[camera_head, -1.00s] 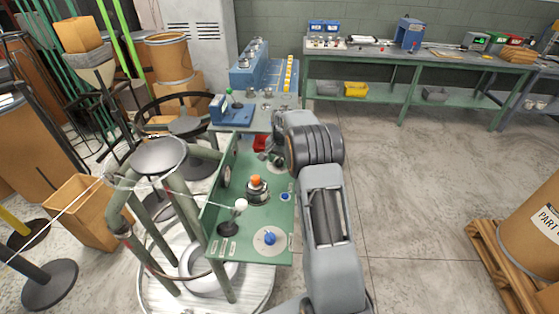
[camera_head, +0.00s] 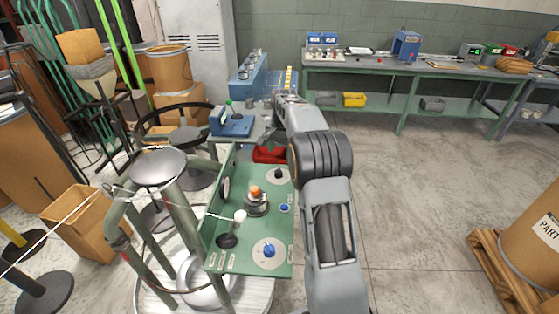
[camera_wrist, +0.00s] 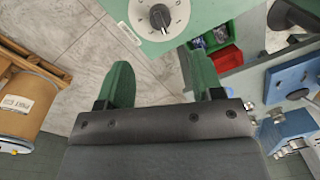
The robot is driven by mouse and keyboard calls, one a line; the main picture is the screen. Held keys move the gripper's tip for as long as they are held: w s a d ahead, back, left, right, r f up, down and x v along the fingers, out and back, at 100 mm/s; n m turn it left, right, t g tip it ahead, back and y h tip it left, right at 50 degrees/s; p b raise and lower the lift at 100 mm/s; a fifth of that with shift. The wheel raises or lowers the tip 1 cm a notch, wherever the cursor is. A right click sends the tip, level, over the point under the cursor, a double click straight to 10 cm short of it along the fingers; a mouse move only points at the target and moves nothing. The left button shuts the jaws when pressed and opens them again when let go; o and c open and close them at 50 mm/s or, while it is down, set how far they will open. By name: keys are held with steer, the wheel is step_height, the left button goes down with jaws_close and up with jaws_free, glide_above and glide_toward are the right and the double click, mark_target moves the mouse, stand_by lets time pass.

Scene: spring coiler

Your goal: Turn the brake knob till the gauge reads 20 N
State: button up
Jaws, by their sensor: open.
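A green panel (camera_head: 222,258) carries a black knob on a white dial (camera_head: 278,174) near its far end and a blue knob on a white dial (camera_head: 269,251) near its front. I cannot read which is the brake knob. A round gauge (camera_head: 226,188) on the side plate is seen nearly edge-on, its reading too small to tell. In the wrist view the black knob (camera_wrist: 160,17) is at the top, beyond the fingertips. My gripper (camera_wrist: 161,62) is open with nothing between its green fingers, apart from the knob. In the head view my arm mostly hides it.
The panel also bears an orange-topped post (camera_head: 255,192), a white-tipped lever (camera_head: 240,216) and a small blue button (camera_head: 284,208). A red bin (camera_head: 268,155) and a blue machine (camera_head: 232,124) stand beyond. A wire stretches across the left.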

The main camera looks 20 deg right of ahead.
steer(key=shift+r, duration=1.65)
steer(key=s+a+f+n, duration=0.2)
steer(key=s+f+n, duration=0.2)
steer(key=s+a+r+n+t, duration=0.1)
steer(key=s+a, duration=0.3)
steer(key=s, duration=0.4)
steer(key=s+a+r+n+t, duration=0.1)
steer(key=s+a+n, duration=0.2)
steer(key=s, duration=0.6)
steer(key=s+a+r+n+t+p, duration=0.1)
steer(key=s+a+n, duration=0.1)
steer(key=s+a, duration=0.4)
steer(key=shift+s+r, duration=0.4)
steer(key=shift+s, duration=0.85)
